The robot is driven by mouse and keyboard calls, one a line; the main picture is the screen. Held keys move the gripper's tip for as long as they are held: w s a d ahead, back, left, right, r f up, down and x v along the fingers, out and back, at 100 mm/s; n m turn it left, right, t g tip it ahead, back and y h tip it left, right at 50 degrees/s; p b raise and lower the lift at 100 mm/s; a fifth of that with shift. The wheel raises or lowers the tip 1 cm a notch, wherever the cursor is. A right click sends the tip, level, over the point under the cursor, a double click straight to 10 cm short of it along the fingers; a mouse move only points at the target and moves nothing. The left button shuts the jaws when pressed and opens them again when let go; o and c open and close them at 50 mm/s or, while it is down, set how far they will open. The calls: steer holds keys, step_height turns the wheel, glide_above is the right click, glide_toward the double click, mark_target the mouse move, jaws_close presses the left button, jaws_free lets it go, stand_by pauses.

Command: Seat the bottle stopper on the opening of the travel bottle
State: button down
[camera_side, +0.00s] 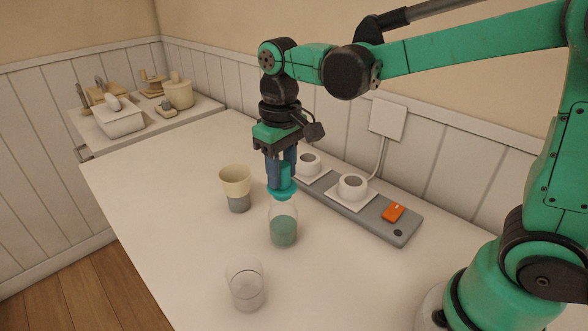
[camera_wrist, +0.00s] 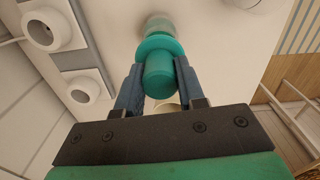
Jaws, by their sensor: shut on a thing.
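My gripper (camera_side: 282,176) points down and is shut on the teal bottle stopper (camera_side: 283,192), which has a wide flange below its round grip. The wrist view also shows the stopper (camera_wrist: 158,73) between the two blue fingers. The travel bottle (camera_side: 283,231), clear with green contents, stands upright on the table directly under the stopper. The stopper's flange is at the bottle's top in the side view and hides the opening; I cannot tell whether it is fully seated. In the wrist view the bottle (camera_wrist: 158,24) shows partly beyond the flange.
A cream and grey cup (camera_side: 235,180) stands left of the bottle, and a clear glass (camera_side: 245,287) stands in front. A grey strip (camera_side: 366,222) with white round pieces and an orange switch (camera_side: 393,212) lies to the right.

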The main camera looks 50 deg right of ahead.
mark_target(286, 164)
steer(key=shift+f, duration=1.35)
steer(key=shift+c, duration=2.2)
jaws_free()
steer(key=shift+r, duration=2.8)
steer(key=shift+s+d, duration=0.2)
steer(key=shift+s, duration=0.05)
steer(key=s+d+f+m+t, duration=0.1)
steer(key=s+d+f+t, duration=0.1)
steer(key=s+t, duration=0.3)
steer(key=shift+s+d+f+t, duration=0.2)
steer(key=shift+s+d+t, duration=0.15)
steer(key=shift+d+t, duration=0.6)
